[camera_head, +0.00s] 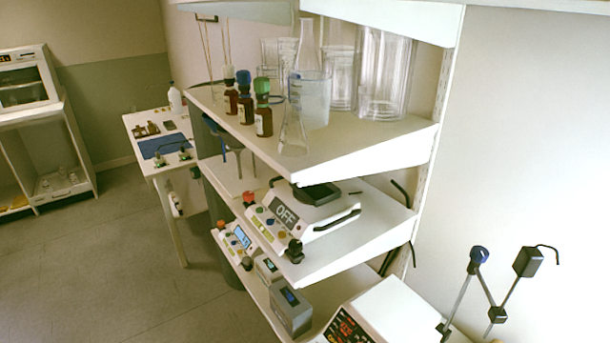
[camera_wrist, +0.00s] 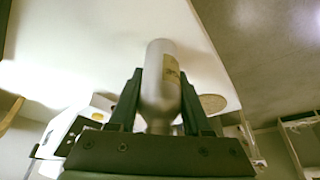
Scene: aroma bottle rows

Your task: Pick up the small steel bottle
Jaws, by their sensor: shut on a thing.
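A small steel bottle (camera_wrist: 158,80), silvery with a yellowish label, stands between the two dark fingers of my gripper (camera_wrist: 160,88) in the wrist view. The fingers are shut on its sides. Its rounded end sticks out past the fingertips, and its other end is partly hidden behind the gripper's body. I cannot make out the bottle or my gripper in the head view.
A shelf (camera_head: 340,153) holds brown bottles (camera_head: 246,108) and clear glassware (camera_head: 385,75). Below are a hotplate reading OFF (camera_head: 300,212) and other devices. A small table (camera_head: 150,125) stands behind at left. The floor (camera_head: 90,270) at left is clear.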

